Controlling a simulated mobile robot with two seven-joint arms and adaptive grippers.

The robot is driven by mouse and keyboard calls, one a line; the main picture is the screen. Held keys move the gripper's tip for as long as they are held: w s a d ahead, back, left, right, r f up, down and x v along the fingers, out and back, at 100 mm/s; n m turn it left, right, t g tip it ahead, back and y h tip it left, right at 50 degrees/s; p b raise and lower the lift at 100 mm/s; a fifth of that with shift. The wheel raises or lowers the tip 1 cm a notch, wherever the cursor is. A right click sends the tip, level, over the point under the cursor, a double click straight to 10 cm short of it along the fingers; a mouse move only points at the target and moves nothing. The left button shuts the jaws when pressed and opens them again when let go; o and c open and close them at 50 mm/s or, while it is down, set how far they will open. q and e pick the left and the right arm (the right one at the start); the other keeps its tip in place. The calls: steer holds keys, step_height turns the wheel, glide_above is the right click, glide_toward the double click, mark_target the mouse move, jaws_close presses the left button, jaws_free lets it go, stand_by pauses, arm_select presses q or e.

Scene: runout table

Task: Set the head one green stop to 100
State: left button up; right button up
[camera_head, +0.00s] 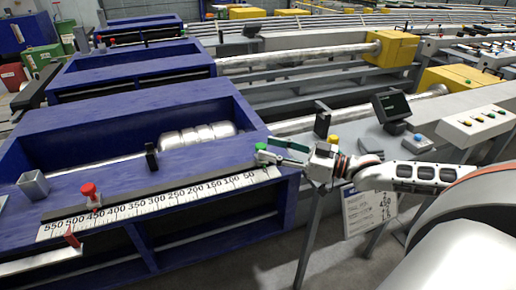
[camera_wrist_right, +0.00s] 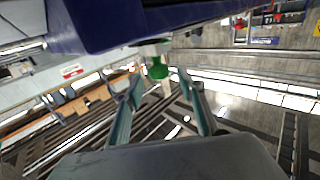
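The green stop (camera_head: 262,147) is a small green knob at the right end of the white number scale (camera_head: 160,204) on the front blue table, beyond the printed 50. My right gripper (camera_head: 274,151) reaches it from the right, its teal fingers pointing left. In the right wrist view the green stop (camera_wrist_right: 158,68) shows between and just beyond the two spread fingertips (camera_wrist_right: 161,88). The gripper is open, with gaps visible on both sides of the knob. My left gripper is not in view.
A red knob (camera_head: 88,190) stands on the rail near 450, and another red piece (camera_head: 72,239) is lower left. A metal cylinder (camera_head: 198,136) lies in the blue trough. A yellow-green knob (camera_head: 333,139) and a black screen (camera_head: 391,105) stand near my right arm.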

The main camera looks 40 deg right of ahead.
mark_target(261, 146)
steer(key=b+x, duration=0.1)
steer(key=x, duration=0.1)
steer(key=shift+w+a+f, duration=0.15)
steer(key=shift+w, duration=0.1)
steer(key=shift+w+a+b, duration=0.25)
steer(key=shift+w+b, duration=0.05)
steer(key=shift+w, duration=0.05)
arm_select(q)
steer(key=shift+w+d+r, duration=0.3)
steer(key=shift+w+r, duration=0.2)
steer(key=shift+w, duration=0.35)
arm_select(e)
steer(key=shift+w+a, duration=0.1)
steer(key=shift+w, duration=0.05)
steer(key=shift+r, duration=0.2)
jaws_close()
